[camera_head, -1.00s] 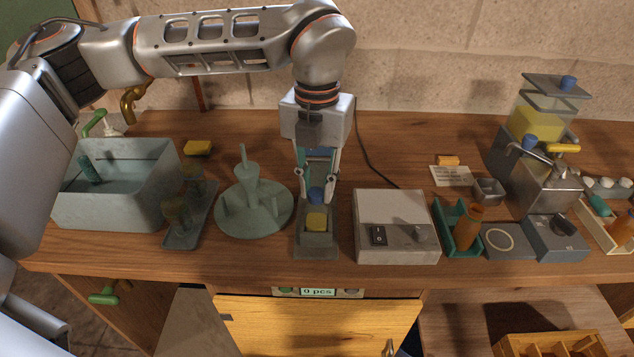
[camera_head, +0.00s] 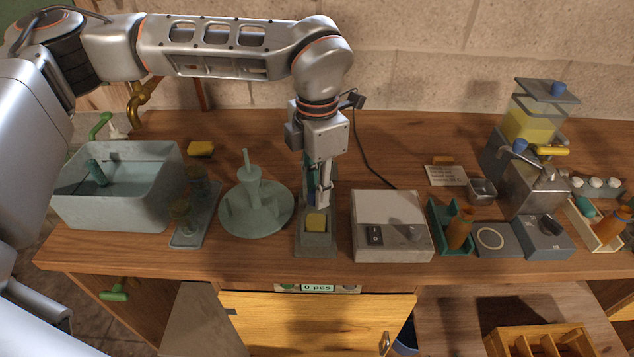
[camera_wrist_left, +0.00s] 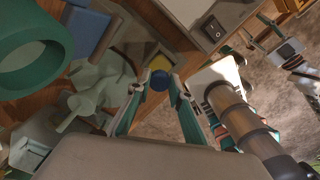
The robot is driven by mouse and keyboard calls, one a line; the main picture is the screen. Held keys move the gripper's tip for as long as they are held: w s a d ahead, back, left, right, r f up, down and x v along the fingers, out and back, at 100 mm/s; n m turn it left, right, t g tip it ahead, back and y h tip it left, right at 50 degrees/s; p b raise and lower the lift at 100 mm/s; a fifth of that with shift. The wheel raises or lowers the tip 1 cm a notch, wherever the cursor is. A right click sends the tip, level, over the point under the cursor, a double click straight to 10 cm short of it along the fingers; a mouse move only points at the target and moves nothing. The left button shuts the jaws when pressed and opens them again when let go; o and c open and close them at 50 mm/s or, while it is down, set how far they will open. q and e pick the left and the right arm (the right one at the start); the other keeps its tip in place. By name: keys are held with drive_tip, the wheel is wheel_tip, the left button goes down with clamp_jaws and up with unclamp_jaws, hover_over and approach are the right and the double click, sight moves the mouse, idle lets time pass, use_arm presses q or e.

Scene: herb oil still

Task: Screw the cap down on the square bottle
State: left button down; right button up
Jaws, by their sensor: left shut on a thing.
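The square bottle (camera_head: 316,222), with yellow contents, stands upright in a grey holder (camera_head: 316,246) at the middle of the bench. In the left wrist view the blue cap (camera_wrist_left: 160,80) is between the fingertips, with the bottle's yellow (camera_wrist_left: 159,64) right behind it. My left gripper (camera_head: 321,204) points straight down over the bottle and is shut on the cap. It also shows in the left wrist view (camera_wrist_left: 160,82). In the head view the fingers mostly hide the cap. I cannot tell how tightly the cap sits.
A pale green funnel on a round base (camera_head: 256,208) stands close left of the holder. A grey switch box (camera_head: 391,219) stands close right. A basin (camera_head: 118,205) is far left, a metal dispenser (camera_head: 536,190) far right. A black cable runs behind.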

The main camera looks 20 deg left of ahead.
use_arm(q)
drive_tip(key=m+p, duration=0.1)
drive_tip(key=m, duration=0.2)
drive_tip(key=shift+r, duration=0.15)
use_arm(e)
drive_tip(key=shift+r, duration=0.7)
use_arm(q)
drive_tip(key=m+p, duration=0.1)
drive_tip(key=m, duration=0.2)
drive_tip(key=shift+p, duration=0.35)
use_arm(e)
drive_tip(key=shift+s+d+f+h, duration=0.2)
drive_tip(key=shift+d, duration=0.3)
drive_tip(key=shift+s+d+f+h, duration=0.15)
drive_tip(key=shift+s+d+h, duration=0.05)
drive_tip(key=shift+d, duration=0.3)
use_arm(q)
drive_tip(key=m, duration=0.2)
drive_tip(key=shift+m, duration=0.3)
use_arm(e)
drive_tip(key=shift+s+d+f, duration=0.15)
drive_tip(key=shift+s+f, duration=0.1)
drive_tip(key=shift+f, duration=0.05)
use_arm(q)
drive_tip(key=shift+w+a+m, duration=0.1)
drive_tip(key=shift+m, duration=0.8)
use_arm(e)
drive_tip(key=shift+r, duration=0.1)
